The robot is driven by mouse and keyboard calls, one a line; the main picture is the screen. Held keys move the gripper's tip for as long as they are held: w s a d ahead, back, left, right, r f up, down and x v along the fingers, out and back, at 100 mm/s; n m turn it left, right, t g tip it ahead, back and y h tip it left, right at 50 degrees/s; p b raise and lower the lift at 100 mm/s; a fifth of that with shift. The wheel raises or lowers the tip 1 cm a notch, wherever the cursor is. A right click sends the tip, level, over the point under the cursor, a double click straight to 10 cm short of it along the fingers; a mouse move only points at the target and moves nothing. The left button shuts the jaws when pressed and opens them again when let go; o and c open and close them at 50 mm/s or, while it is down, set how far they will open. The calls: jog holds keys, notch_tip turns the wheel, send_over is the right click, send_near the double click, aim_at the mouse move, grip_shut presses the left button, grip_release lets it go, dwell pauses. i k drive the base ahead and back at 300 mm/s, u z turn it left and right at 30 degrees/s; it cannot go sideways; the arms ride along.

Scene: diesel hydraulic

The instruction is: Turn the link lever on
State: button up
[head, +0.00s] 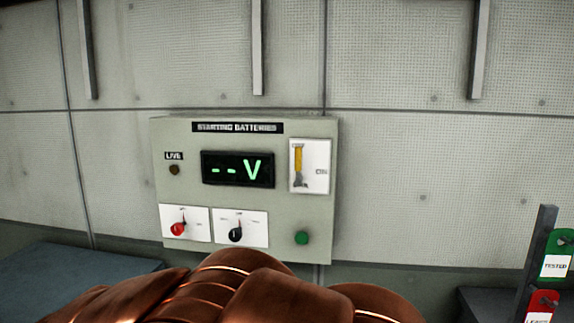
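A grey control panel (268,211) headed "STARTING BATTERIES" is fixed on the wall in the head view. At its upper right is a white plate (321,154) with a yellow upright lever (298,158) on a grey foot; small lettering beside it looks like "ON". At lower left a red rotary knob (178,229) sits on a white plate, and a black rotary knob (236,234) sits on another to its right. No legible label says "link". My gripper is not in view.
The panel's black display (238,170) shows green "--V". A dark lamp (174,170) sits under "LIVE", and a green round button (302,238) is at lower right. Green "TESTED" (557,262) and red (542,305) tags stand at the right. A blue-grey surface (70,280) lies at lower left.

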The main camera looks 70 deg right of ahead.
aim_at(298, 161)
jog(key=z, duration=2.15)
jog(key=k, duration=0.55)
jog(key=u, duration=1.05)
jog(key=i, duration=1)
jog(key=z, duration=0.7)
